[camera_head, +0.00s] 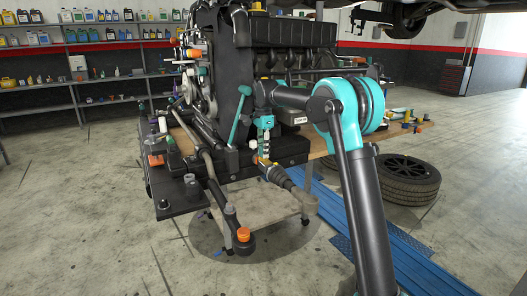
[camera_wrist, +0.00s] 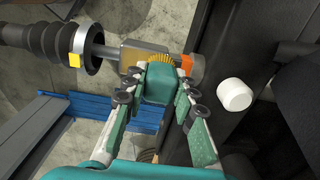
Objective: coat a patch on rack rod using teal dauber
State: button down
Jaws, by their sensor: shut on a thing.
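My gripper (camera_wrist: 160,82) is shut on the teal dauber (camera_wrist: 157,92), with a finger on each side of its block. Its yellowish bristles (camera_wrist: 160,61) overlap the grey rack rod (camera_wrist: 133,52) in the wrist view. I cannot tell whether they touch it, and the block and bristles hide part of the rod. The rod runs between a black ribbed bellows (camera_wrist: 42,42) with a yellow tag and an orange-banded end (camera_wrist: 185,65). In the head view my gripper (camera_head: 264,135) points down over the rod beside the bellows (camera_head: 297,192).
A white cylinder (camera_wrist: 234,94) is right of my gripper in the wrist view. The engine (camera_head: 285,45) stands close behind it. A tie rod with an orange-topped end (camera_head: 243,234) sticks out in front. Tyres (camera_head: 410,175) lie at right. Open floor is at left.

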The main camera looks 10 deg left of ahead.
jog(key=shift+s+d, duration=0.1)
jog(key=shift+s+d, duration=0.65)
jog(key=shift+s, duration=0.3)
jog(key=shift+s+d, duration=0.6)
jog(key=shift+s, duration=0.3)
dwell(0.3)
jog(key=shift+w+a, duration=0.7)
jog(key=shift+w, duration=0.3)
jog(key=shift+w+a, duration=0.65)
jog(key=shift+w, duration=0.3)
jog(key=shift+s+d, duration=0.7)
jog(key=shift+s, duration=0.3)
jog(key=shift+s+d, duration=0.65)
jog(key=shift+s, duration=0.3)
